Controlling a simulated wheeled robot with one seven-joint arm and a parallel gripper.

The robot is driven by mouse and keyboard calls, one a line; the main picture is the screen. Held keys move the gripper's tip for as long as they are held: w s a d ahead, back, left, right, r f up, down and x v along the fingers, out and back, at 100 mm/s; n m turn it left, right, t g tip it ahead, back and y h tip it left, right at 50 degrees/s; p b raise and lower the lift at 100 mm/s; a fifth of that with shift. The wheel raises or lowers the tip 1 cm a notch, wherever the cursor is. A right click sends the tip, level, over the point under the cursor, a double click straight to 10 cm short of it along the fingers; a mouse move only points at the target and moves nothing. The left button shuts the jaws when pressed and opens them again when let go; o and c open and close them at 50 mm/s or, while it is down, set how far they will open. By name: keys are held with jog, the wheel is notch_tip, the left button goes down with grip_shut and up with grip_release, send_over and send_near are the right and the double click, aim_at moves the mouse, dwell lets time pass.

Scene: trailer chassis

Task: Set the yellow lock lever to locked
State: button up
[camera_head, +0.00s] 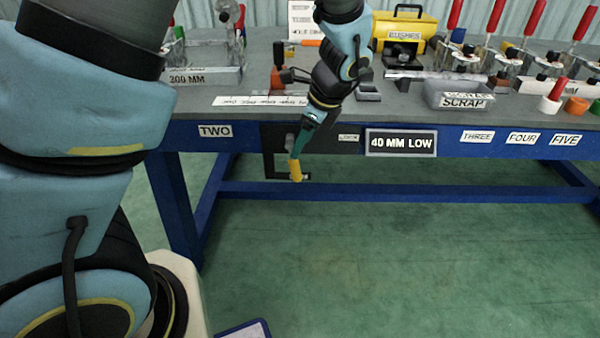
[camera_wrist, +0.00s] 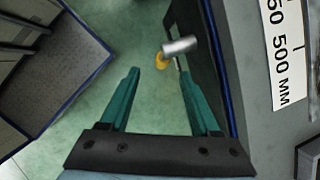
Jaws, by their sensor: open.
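The yellow lock lever (camera_head: 295,172) hangs downward at the front edge of the bench in the head view, beside a dark plate (camera_head: 270,137). In the wrist view the yellow lever (camera_wrist: 160,62) shows end-on beside a grey cylindrical piece (camera_wrist: 180,46). My gripper (camera_head: 300,146) is at the bench front, just above the lever's yellow part, pointing down. In the wrist view my gripper (camera_wrist: 158,74) is open, its green fingers apart; the yellow part appears between and beyond the tips. Contact cannot be told. My fingers partly hide the lever's upper part in the head view.
A small label (camera_head: 348,138) and a "40 MM LOW" sign (camera_head: 402,143) are right of the lever. The blue bench rail (camera_head: 400,193) runs below. The bench top holds a SCRAP tray (camera_head: 460,101), a yellow box (camera_head: 404,32) and several red-handled clamps.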

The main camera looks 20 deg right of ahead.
aim_at(298, 163)
jog(key=shift+m, duration=0.4)
jog(key=x, duration=0.7)
jog(key=d+x, duration=0.1)
jog(key=x, duration=0.3)
jog(key=shift+s+f+b, duration=0.1)
jog(key=shift+s+b, duration=0.05)
jog(key=shift+b, duration=0.15)
grip_shut()
dwell(0.7)
